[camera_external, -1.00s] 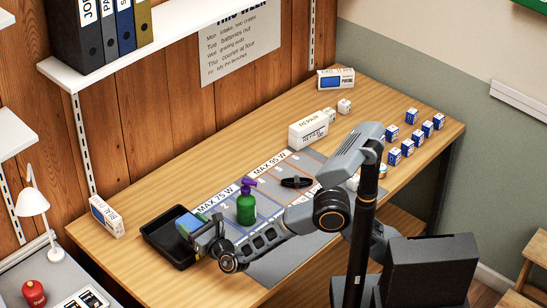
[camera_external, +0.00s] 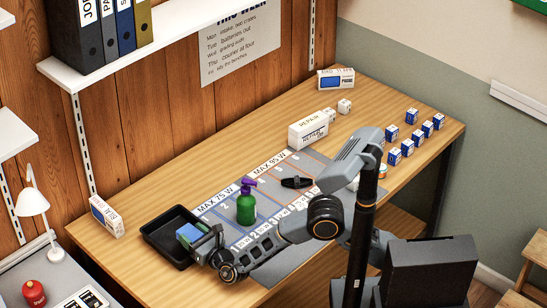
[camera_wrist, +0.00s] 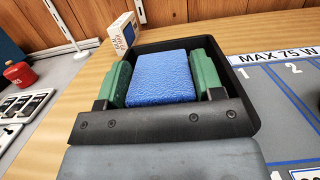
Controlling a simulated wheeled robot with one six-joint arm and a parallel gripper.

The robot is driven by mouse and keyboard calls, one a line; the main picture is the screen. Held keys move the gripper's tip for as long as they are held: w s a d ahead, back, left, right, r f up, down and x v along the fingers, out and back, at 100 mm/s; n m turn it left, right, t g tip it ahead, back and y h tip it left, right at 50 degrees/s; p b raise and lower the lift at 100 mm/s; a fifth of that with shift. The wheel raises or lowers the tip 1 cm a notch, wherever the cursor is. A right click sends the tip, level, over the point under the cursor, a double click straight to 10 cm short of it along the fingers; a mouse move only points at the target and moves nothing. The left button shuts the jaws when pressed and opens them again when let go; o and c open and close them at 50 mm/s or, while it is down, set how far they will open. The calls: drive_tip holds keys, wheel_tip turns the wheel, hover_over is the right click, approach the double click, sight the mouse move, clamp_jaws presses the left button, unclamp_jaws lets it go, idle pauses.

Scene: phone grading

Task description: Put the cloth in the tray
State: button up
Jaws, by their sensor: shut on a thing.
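The blue cloth (camera_wrist: 161,76) is a thick, folded-looking block, seen between the green-padded fingers of my gripper (camera_wrist: 163,80) in the wrist view. My gripper (camera_external: 195,238) is shut on it. The cloth also shows in the external view (camera_external: 188,232), at the right part of the black tray (camera_external: 158,226). In the wrist view the tray's dark rim (camera_wrist: 226,48) runs behind and beside the cloth. I cannot tell whether the cloth touches the tray's floor.
A green spray bottle (camera_external: 246,208) stands on the grey mat (camera_external: 268,268) right of the tray. A white box (camera_external: 106,216) is left of the tray. A black item (camera_external: 297,182), a repair box (camera_external: 309,131) and several small blue boxes (camera_external: 411,116) lie farther right.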

drive_tip(key=shift+f, duration=0.1)
drive_tip(key=o, duration=1)
drive_tip(key=shift+c, duration=0.2)
